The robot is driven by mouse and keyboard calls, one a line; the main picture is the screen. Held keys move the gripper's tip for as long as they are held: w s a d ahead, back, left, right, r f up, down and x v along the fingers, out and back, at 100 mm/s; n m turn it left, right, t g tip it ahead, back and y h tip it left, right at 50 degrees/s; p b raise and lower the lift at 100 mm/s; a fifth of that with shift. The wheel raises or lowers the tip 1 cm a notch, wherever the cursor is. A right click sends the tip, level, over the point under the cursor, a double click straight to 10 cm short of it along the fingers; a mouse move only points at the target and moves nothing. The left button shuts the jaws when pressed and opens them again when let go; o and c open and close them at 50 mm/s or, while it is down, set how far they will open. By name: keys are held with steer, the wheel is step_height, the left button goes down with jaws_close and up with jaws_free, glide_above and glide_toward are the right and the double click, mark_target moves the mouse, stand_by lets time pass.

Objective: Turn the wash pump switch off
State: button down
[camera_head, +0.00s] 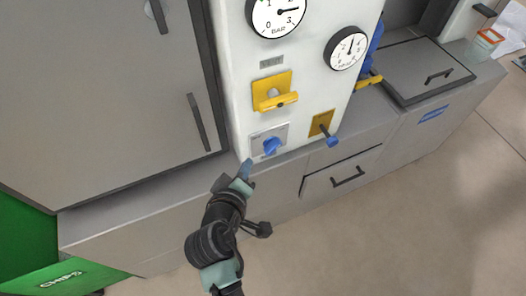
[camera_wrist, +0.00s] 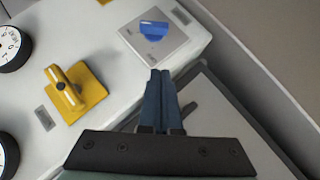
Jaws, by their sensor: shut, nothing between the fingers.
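A blue rotary switch knob (camera_head: 271,146) sits on a light grey square plate (camera_head: 258,138) low on the white panel. In the wrist view the knob (camera_wrist: 154,29) is just beyond my fingertips. My gripper (camera_head: 246,166) is shut and empty, to the lower left of the knob in the head view. In the wrist view its blue fingers (camera_wrist: 160,75) are together, apart from the knob. I cannot read any label on the plate.
Above the knob is a yellow handle (camera_head: 273,94); a blue-tipped lever on a yellow plate (camera_head: 322,127) is to its right. Two gauges (camera_head: 275,14) (camera_head: 346,48) are higher up. A grey ledge (camera_head: 155,192) runs below; a drawer handle (camera_head: 348,177) projects at right.

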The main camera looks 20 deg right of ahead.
mark_target(265, 148)
steer(key=shift+w+d+f+p, duration=0.25)
steer(key=shift+w+d+f, duration=1.2)
steer(key=shift+d+f, duration=0.25)
steer(key=shift+w+d+f+p, duration=0.25)
steer(key=shift+w+d+f, duration=1.2)
steer(key=shift+d+f, duration=0.25)
steer(key=shift+a+f+b, duration=0.1)
steer(key=shift+f+b, duration=0.15)
steer(key=shift+b, duration=0.55)
steer(key=shift+h, duration=0.3)
